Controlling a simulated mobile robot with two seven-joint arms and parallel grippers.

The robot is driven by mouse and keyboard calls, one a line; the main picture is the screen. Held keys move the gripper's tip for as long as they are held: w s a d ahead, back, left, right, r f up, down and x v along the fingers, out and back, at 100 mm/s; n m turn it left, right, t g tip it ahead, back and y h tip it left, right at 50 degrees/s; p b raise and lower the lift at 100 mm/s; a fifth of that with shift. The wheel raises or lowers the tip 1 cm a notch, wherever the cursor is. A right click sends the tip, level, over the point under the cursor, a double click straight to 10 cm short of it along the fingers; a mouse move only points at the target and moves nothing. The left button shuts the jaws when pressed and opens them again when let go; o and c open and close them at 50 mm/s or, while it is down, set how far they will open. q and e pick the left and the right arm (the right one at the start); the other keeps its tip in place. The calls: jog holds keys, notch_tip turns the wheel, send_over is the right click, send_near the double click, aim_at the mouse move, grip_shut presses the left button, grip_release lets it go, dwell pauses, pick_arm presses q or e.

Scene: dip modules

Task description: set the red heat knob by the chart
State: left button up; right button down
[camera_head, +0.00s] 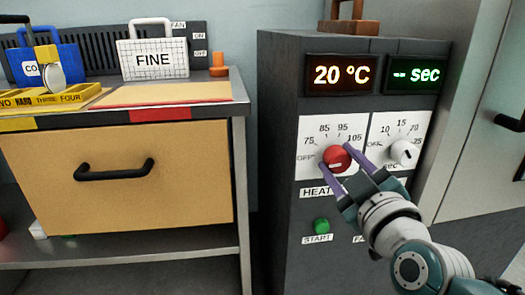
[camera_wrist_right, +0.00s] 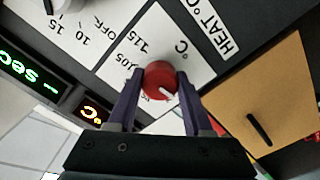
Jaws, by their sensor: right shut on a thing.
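The red heat knob (camera_head: 338,157) sits on a white dial plate (camera_head: 313,135) on the dark machine; 75, 85, 95 and 105 show around it, with an OFF mark at left. My right gripper (camera_head: 338,156) is shut on the knob, one purple finger on each side. In the right wrist view the red knob (camera_wrist_right: 159,80) is between the fingertips, its white pointer mark visible; I cannot tell the exact setting. The temperature display (camera_head: 341,75) reads 20 °C. I cannot make out a chart. My left gripper is not in view.
A white seconds knob (camera_head: 404,152) is close right of my gripper, under a green display (camera_head: 415,75) reading "-- sec". A green START button (camera_head: 321,226) is below. At left stands a bench with a yellow drawer (camera_head: 120,185), a FINE bag (camera_head: 153,58) and a blue bag (camera_head: 35,64).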

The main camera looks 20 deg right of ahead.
jog(key=m, duration=0.3)
jog(key=shift+r+p, duration=0.1)
jog(key=shift+p, duration=0.25)
jog(key=m, duration=0.3)
jog(key=shift+m, duration=0.4)
jog(key=m, duration=0.4)
jog(key=shift+p, duration=0.35)
jog(key=m, duration=0.3)
jog(key=shift+m, duration=0.5)
jog(key=shift+c, duration=1.5)
grip_release()
